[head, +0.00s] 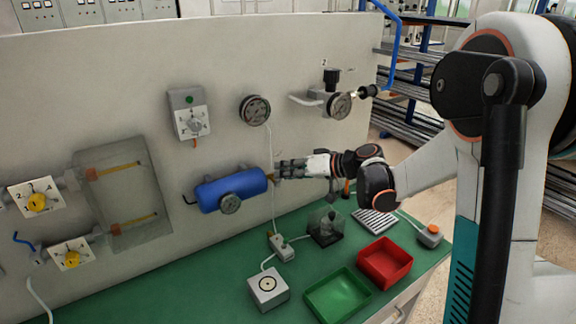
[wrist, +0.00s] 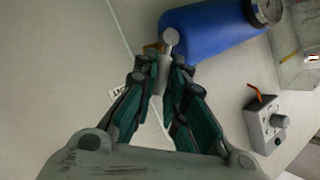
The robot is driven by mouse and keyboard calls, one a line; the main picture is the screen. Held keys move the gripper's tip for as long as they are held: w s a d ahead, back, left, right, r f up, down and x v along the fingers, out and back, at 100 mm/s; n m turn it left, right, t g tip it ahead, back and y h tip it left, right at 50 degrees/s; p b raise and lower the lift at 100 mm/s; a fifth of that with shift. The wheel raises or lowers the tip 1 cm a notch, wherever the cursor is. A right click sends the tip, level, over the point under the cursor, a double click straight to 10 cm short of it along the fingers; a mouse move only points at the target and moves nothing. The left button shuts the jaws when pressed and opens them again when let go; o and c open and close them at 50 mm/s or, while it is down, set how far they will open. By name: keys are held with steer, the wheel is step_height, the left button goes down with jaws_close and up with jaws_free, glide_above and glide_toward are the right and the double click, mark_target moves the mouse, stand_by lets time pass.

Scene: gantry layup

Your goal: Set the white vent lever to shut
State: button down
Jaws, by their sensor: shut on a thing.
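The white vent lever (wrist: 171,40) shows in the wrist view at the end of the blue tank (wrist: 212,28), by a small brass-coloured fitting. My gripper (wrist: 163,74) is shut on the lever, with a finger on each side and its round end showing beyond the fingertips. In the head view my gripper (head: 279,171) is at the right end of the blue tank (head: 232,190), close to the upright panel. The lever is too small or hidden to make out there.
A gauge (head: 230,204) hangs on the tank's front. A grey switch box (head: 189,116) and another gauge (head: 255,110) are on the panel above. A thin cable runs down behind my gripper. The green bench holds a green tray (head: 338,298) and a red tray (head: 385,263).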

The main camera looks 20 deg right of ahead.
mark_target(277, 182)
steer(key=a+n+h+p, duration=0.1)
steer(key=r+n+h+p, duration=0.1)
steer(key=shift+s+a+n+h, duration=0.3)
steer(key=shift+a+h, duration=0.05)
steer(key=shift+h, duration=0.05)
steer(key=shift+s+a+n+t+h+p, duration=0.15)
steer(key=shift+a+n+h+p, duration=0.15)
steer(key=shift+h, duration=0.25)
steer(key=shift+a+n+t+h+p, duration=0.15)
steer(key=shift+a+n+h+p, duration=0.1)
steer(key=shift+n+h, duration=0.25)
steer(key=shift+f, duration=0.1)
steer(key=c, duration=1.7)
jaws_free()
steer(key=shift+o, duration=0.2)
steer(key=v, duration=1.2)
